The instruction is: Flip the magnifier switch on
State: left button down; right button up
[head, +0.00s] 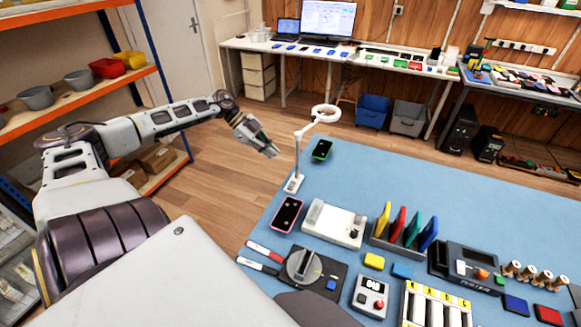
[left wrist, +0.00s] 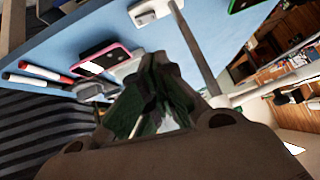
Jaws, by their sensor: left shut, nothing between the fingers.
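The magnifier (head: 325,114) is a white ring lamp on a thin upright stand. Its white base (head: 293,184) sits at the left edge of the blue mat. The base also shows at the top of the left wrist view (left wrist: 153,10), with the pole running down from it. My left gripper (head: 271,151) is shut and empty, in the air just left of the pole and beyond the mat's edge. Its fingers fill the middle of the left wrist view (left wrist: 150,100). My right gripper is not in view.
A pink-edged phone (head: 287,214) lies near the magnifier base, and a green-edged phone (head: 321,149) lies behind it. Markers (head: 264,251), a white device (head: 335,224) and colored cards (head: 405,228) crowd the blue mat (head: 460,190). A shelf (head: 85,85) stands at the left.

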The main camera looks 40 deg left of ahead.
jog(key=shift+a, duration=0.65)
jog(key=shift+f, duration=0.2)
